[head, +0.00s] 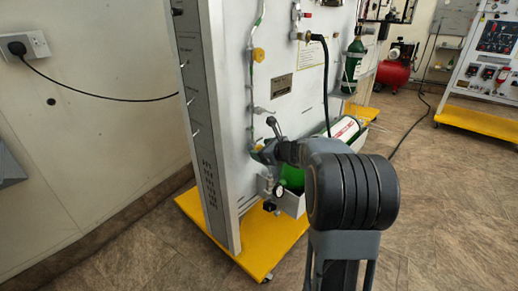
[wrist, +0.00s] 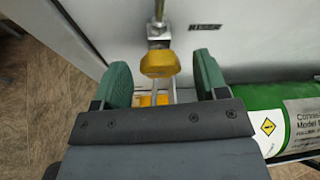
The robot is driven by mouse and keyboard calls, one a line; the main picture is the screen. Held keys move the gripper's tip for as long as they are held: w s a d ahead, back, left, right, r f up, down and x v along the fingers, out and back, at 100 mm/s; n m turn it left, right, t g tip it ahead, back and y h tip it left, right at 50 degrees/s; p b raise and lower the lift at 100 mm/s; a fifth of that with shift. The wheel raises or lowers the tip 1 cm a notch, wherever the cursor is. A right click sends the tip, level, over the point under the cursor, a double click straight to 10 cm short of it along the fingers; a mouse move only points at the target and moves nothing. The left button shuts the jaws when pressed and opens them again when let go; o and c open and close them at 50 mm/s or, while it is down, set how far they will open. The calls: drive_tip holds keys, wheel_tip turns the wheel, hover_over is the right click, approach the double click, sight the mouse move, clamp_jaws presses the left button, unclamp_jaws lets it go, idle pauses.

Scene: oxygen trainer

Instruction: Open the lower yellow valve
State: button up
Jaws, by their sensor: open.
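The lower yellow valve (wrist: 159,64) shows in the wrist view as a rounded yellow knob on a metal fitting. My gripper (wrist: 161,62) is open, with one green pad left of the knob and one right of it. Gaps show on both sides, and neither pad appears to touch it. I cannot tell exactly how deep the knob sits between the pads. In the head view my gripper (head: 272,140) is at the panel's lower left, and only a sliver of the lower valve (head: 256,148) shows beside it.
The upper yellow valve (head: 258,55) is higher on the white panel (head: 290,85). A green and white cylinder (wrist: 285,120) lies to the right. The yellow base (head: 210,222) juts out below.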

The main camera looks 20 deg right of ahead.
drive_tip(key=p+v, duration=0.3)
drive_tip(key=v, duration=0.8)
drive_tip(key=shift+s, duration=0.3)
drive_tip(key=shift+d+r, duration=0.1)
drive_tip(key=shift+r, duration=0.05)
